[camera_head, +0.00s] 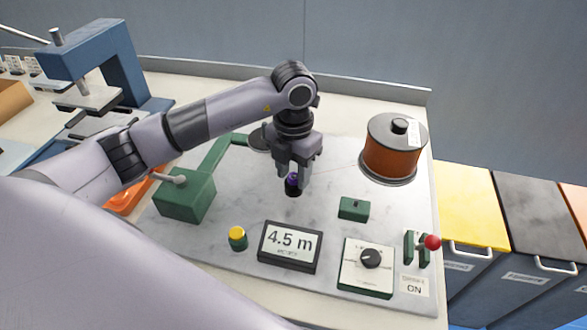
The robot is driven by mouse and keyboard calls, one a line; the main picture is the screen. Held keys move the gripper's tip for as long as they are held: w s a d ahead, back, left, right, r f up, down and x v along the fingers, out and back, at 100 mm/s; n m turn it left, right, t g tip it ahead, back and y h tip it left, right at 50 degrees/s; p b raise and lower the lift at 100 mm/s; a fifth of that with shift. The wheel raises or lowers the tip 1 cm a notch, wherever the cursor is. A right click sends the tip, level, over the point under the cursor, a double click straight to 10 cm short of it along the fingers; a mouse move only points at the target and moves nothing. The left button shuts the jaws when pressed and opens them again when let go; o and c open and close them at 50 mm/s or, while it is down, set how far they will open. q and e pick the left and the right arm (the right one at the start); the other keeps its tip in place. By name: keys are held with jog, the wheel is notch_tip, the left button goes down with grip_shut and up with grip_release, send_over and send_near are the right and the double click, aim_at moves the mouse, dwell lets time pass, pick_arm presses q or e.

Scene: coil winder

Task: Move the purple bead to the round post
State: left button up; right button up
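A small purple bead (293,179) shows at the tips of my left gripper (294,174), above a short dark round piece (293,190) on the grey plate. The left gripper points down with a finger on each side of the bead. I cannot tell whether the fingers press on it or whether the bead rests on the dark piece below. I cannot tell for sure whether this dark piece is the round post. My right gripper is not in view.
The plate (200,250) holds a copper coil spool (390,150), a small green block (354,208), a green crank box (185,195), a yellow button (237,234), a 4.5 m display (290,246), a dial (369,260) and a red-knobbed lever (432,242). Bins stand right.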

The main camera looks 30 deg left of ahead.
pick_arm(q)
jog(key=shift+o, duration=0.4)
jog(key=shift+r, duration=0.1)
notch_tip(320, 180, up, 7)
dwell(0.7)
